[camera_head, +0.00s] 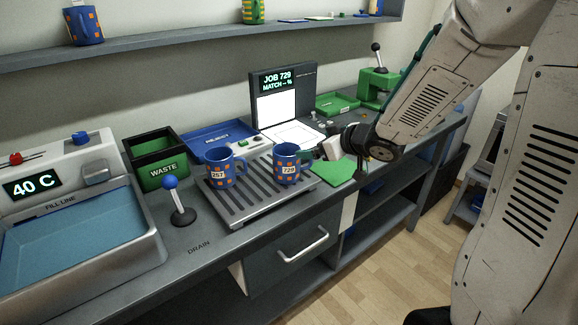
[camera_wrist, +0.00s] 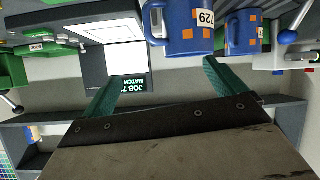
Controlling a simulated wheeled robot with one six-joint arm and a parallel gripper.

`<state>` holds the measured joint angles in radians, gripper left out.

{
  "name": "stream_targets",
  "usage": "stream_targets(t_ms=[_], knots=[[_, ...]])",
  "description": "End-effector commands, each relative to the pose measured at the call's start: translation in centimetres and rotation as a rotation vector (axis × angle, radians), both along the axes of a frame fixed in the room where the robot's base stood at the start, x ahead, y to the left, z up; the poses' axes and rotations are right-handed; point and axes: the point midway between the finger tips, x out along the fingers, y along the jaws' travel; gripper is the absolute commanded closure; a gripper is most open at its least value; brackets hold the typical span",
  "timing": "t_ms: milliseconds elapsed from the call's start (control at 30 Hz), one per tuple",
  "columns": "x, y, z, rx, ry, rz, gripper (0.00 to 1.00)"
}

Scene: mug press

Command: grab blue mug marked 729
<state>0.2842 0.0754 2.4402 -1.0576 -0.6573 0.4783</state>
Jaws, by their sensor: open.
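The blue mug marked 729 (camera_head: 288,170) has orange squares and a white label. It stands upright on the right part of the grey slatted drain rack (camera_head: 232,212). A similar blue mug marked 257 (camera_head: 217,170) stands to its left on the rack. My gripper (camera_head: 340,144) is to the right of the 729 mug, apart from it in the head view. In the upside-down wrist view my gripper (camera_wrist: 157,76) is open with nothing between its green fingers. There the 729 mug (camera_wrist: 187,32) is at the top, beyond the right fingertip, and the 257 mug (camera_wrist: 241,36) is to its right.
A lever with a blue knob (camera_head: 180,205) and a water bath (camera_head: 85,235) are left of the rack. Behind are a green waste bin (camera_head: 155,165), a blue reject tray (camera_head: 218,137) and a screen reading JOB 729 (camera_head: 279,80). A green mat (camera_head: 335,171) lies right of the rack.

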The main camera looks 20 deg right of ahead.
Motion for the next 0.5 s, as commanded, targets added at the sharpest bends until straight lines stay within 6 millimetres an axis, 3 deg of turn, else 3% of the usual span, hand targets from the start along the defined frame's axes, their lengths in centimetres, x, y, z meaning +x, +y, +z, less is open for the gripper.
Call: stream_targets(t_ms=[33,267,500], knots=[[0.1,0.5,-0.9,0.043,-0.004,0.048,0.04],[0.0,2.4,-2.0,0.151,-0.021,0.168,0.04],[1.9,4.0,-2.9,0.155,-0.024,0.175,0.04]])
